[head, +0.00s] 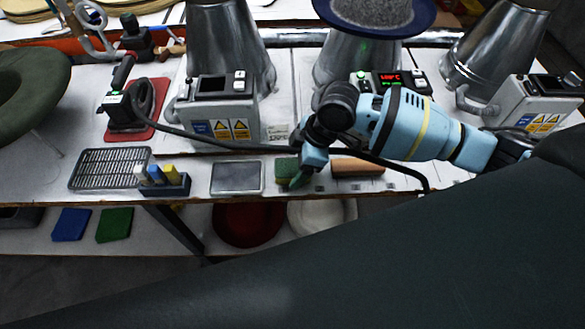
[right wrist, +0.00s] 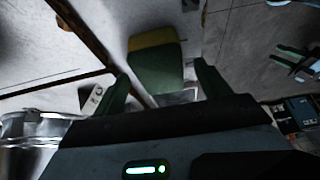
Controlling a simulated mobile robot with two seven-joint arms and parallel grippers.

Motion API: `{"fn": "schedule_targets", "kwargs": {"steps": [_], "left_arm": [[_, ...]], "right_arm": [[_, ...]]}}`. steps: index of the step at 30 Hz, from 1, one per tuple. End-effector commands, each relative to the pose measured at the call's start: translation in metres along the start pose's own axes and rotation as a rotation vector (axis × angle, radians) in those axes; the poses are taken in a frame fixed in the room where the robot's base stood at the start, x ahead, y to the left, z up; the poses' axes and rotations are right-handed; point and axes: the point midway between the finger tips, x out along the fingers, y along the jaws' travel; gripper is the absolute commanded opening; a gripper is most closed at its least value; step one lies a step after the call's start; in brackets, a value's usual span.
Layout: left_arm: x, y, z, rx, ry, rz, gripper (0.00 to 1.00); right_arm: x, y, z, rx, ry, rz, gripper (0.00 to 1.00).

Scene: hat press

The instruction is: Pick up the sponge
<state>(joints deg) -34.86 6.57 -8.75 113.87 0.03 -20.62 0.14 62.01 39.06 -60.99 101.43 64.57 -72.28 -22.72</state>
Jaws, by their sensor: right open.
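The sponge (head: 286,166), green with a yellow layer, lies near the front edge of the table in the head view. My right gripper (head: 300,178) is over its right end and partly hides it. In the right wrist view the sponge (right wrist: 156,66) shows ahead, in line with the gap between the open fingers of my right gripper (right wrist: 160,80). Nothing is held. What looks like my left gripper (right wrist: 300,64) shows small at the right edge of the right wrist view; its opening is unclear. It is not in the head view.
A wooden brush block (head: 358,167) lies right of the sponge and a grey pad (head: 237,177) left of it. A holder (head: 165,185) and metal rack (head: 110,168) stand further left. Hat presses (head: 222,100) line the back. A dark cable crosses behind the sponge.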

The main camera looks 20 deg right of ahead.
Motion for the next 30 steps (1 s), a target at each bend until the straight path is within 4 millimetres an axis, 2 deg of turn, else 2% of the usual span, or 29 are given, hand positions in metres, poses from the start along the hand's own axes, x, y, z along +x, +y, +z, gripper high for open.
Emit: {"fn": "schedule_targets", "kwargs": {"steps": [3,10,21,30], "left_arm": [[0.0003,0.0001,0.0011,0.0,-0.002,0.0,0.36],[0.0003,0.0001,0.0006,0.0,-0.001,0.0,0.36],[0.0005,0.0005,-0.0002,-0.002,0.001,0.0,0.36],[0.0006,0.0006,-0.0008,-0.002,0.002,0.0,0.36]], "right_arm": [[0.0085,-0.0002,-0.0003,0.0,0.001,-0.001,0.75],[0.0091,-0.0001,-0.0003,0.0,0.001,0.001,0.75],[0.0089,-0.0001,-0.0001,0.0,0.001,0.0,0.28],[0.0086,-0.0001,-0.0002,0.0,0.001,0.001,0.28]]}}
